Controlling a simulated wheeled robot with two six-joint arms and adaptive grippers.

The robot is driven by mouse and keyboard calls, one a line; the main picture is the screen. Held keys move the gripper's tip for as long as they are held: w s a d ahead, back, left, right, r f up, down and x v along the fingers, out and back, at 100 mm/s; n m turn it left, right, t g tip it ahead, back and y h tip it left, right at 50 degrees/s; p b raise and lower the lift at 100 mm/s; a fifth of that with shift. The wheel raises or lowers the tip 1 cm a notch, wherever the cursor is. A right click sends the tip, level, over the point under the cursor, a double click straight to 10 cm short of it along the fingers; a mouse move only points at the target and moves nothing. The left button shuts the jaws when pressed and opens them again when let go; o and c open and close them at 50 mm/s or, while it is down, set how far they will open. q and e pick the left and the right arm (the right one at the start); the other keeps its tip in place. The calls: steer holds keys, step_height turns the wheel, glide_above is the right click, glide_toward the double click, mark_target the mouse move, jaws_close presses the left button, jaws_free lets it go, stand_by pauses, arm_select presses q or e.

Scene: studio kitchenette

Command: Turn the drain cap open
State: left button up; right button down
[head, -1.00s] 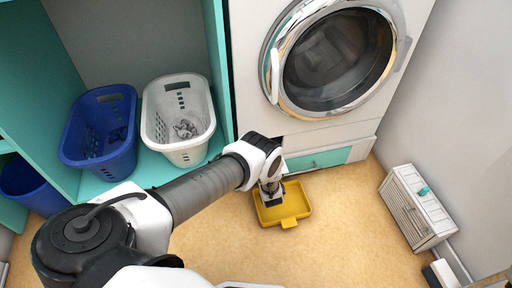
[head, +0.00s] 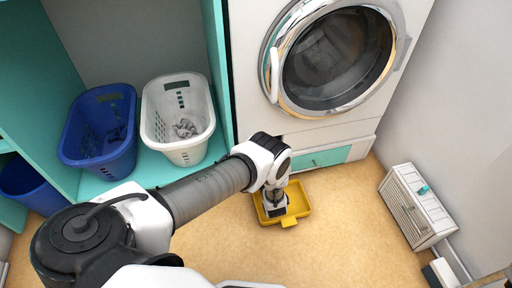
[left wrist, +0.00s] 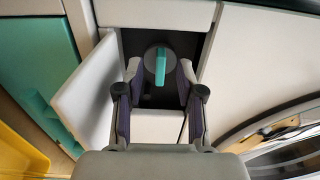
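The drain cap (left wrist: 150,67) is a round grey knob with an upright teal grip bar (left wrist: 161,66). It sits in a dark square recess (left wrist: 185,43) in the left wrist view. My left gripper (left wrist: 160,72) is open, with one finger on each side of the cap and visible gaps between. In the head view my left gripper (head: 276,203) is low in front of the washing machine (head: 300,122), above the yellow tray (head: 303,205). There my arm hides the cap and recess. My right gripper is in neither view.
A white flap (left wrist: 88,88) stands open left of the recess. A teal panel (head: 325,158) is right of my wrist on the machine's base. Blue (head: 98,155) and white (head: 178,148) baskets stand left. The floor right of the tray is clear before a white slatted box (head: 415,208).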

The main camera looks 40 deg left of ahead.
arm_select(q)
steer(key=v, duration=0.8)
steer(key=shift+r, duration=0.1)
